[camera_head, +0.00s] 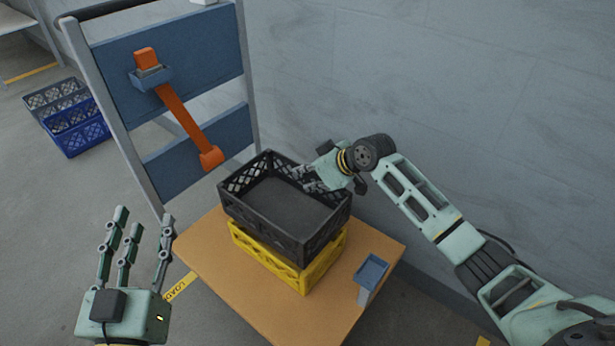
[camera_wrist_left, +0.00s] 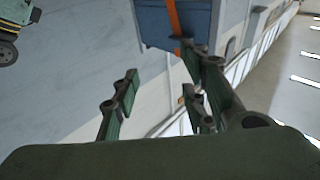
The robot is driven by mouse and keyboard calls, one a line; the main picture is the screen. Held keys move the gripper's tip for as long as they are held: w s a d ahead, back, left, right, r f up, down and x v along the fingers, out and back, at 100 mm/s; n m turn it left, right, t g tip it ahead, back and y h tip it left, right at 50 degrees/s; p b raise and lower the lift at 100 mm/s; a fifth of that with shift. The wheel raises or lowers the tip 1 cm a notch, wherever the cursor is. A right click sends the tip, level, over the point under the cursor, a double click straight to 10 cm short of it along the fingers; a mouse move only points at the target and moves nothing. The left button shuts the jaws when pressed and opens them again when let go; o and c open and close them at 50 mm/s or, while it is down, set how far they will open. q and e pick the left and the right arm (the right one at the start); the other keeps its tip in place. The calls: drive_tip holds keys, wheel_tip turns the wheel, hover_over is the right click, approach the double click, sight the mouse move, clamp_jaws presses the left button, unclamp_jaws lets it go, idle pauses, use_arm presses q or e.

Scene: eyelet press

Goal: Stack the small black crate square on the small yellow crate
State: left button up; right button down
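The small black crate (camera_head: 303,248) sits above the small yellow crate (camera_head: 304,279) on the wooden table, its open side up. Their near corners roughly line up. The far sides of the yellow crate are hidden, so I cannot tell whether it is fully seated. My right gripper (camera_head: 312,181) is at the black crate's back right rim, with fingers reaching over the inside of that wall. I cannot tell whether they grip it. My left gripper (camera_head: 141,225) is open and empty, left of the table, fingers spread upward. Its fingers also show in the left wrist view (camera_wrist_left: 165,95).
The wooden table (camera_head: 215,262) has a small blue holder (camera_head: 371,272) at its right. A blue-panelled rack (camera_head: 200,55) with an orange lever (camera_head: 183,118) stands behind. Blue (camera_head: 78,137) and grey (camera_head: 57,93) crates are on the floor at left. A wall is behind the right arm.

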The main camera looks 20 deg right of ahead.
drive_tip(key=shift+f+b, duration=0.35)
use_arm(q)
drive_tip(key=shift+s+d+r+t+h, duration=0.1)
drive_tip(key=shift+s+r+t+h, duration=0.1)
drive_tip(key=shift+r+t, duration=0.5)
drive_tip(key=shift+s+r+t+h, duration=0.1)
drive_tip(key=shift+s+r+t, duration=0.15)
drive_tip(key=shift+r, duration=0.8)
use_arm(e)
drive_tip(key=shift+w+f, duration=0.1)
drive_tip(key=shift+f, duration=0.4)
use_arm(q)
drive_tip(key=shift+w+f, duration=0.15)
drive_tip(key=shift+f, duration=0.1)
drive_tip(key=shift+w+f+g, duration=0.15)
drive_tip(key=shift+f+g, duration=0.3)
drive_tip(key=shift+f, duration=0.2)
drive_tip(key=shift+w+f+g+p, duration=0.15)
drive_tip(key=shift+f+g+p, duration=0.25)
drive_tip(key=shift+f, duration=0.2)
drive_tip(key=shift+f, duration=0.25)
drive_tip(key=shift+f, duration=0.1)
drive_tip(key=shift+f+g+y, duration=0.25)
drive_tip(key=shift+g+y, duration=0.15)
